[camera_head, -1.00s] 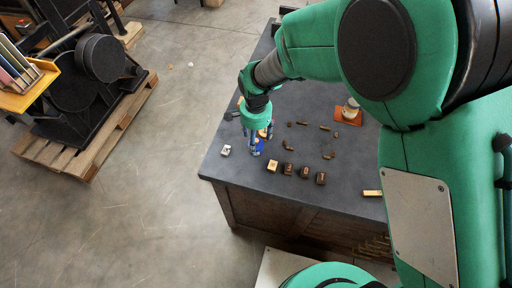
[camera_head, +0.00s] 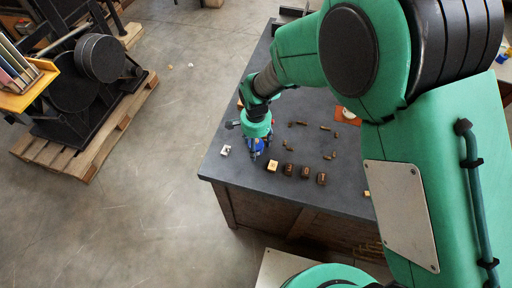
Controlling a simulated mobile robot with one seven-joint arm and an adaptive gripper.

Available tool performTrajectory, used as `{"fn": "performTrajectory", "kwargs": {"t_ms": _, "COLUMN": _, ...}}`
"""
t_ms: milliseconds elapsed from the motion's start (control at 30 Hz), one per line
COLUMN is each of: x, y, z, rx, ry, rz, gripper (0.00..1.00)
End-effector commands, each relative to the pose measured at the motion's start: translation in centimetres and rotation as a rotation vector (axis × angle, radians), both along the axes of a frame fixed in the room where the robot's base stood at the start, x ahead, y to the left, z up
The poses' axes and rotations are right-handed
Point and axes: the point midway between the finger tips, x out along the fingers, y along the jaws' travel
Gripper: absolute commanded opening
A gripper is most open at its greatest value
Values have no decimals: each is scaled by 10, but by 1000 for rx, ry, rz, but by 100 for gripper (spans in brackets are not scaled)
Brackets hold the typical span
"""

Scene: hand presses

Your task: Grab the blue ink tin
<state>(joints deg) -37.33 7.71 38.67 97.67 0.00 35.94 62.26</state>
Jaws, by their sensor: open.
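The blue ink tin (camera_head: 259,144) stands on the dark tabletop (camera_head: 318,208) near its front left part. It is small, and my gripper partly covers it. My gripper (camera_head: 256,155) points down from above, with its fingers at the tin. The fingers are open. Whether they touch the tin cannot be told at this size.
A small silver block (camera_head: 225,150) lies left of my gripper. A pale wooden block (camera_head: 272,166) and several dark brown blocks (camera_head: 304,171) stand in a row to the right. Small brass pieces (camera_head: 325,128) lie behind them. A pallet with a black machine (camera_head: 80,90) is on the floor at left.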

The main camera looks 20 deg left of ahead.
Motion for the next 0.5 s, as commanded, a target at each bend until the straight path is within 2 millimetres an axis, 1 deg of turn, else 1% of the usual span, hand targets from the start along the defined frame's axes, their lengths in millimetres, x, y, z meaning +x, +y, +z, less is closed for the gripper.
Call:
{"fn": "performTrajectory", "kwargs": {"t_ms": 33, "x": 0, "y": 0, "z": 0, "rx": 0, "ry": 0, "rz": 0, "gripper": 65}}
{"fn": "performTrajectory", "kwargs": {"t_ms": 167, "x": 0, "y": 0, "z": 0, "rx": 0, "ry": 0, "rz": 0, "gripper": 39}}
{"fn": "performTrajectory", "kwargs": {"t_ms": 200, "x": 0, "y": 0, "z": 0, "rx": 0, "ry": 0, "rz": 0, "gripper": 31}}
{"fn": "performTrajectory", "kwargs": {"t_ms": 267, "x": 0, "y": 0, "z": 0, "rx": 0, "ry": 0, "rz": 0, "gripper": 19}}
{"fn": "performTrajectory", "kwargs": {"t_ms": 300, "x": 0, "y": 0, "z": 0, "rx": 0, "ry": 0, "rz": 0, "gripper": 11}}
{"fn": "performTrajectory", "kwargs": {"t_ms": 333, "x": 0, "y": 0, "z": 0, "rx": 1, "ry": 0, "rz": 0, "gripper": 7}}
{"fn": "performTrajectory", "kwargs": {"t_ms": 500, "x": 0, "y": 0, "z": 0, "rx": 1, "ry": 0, "rz": 0, "gripper": 7}}
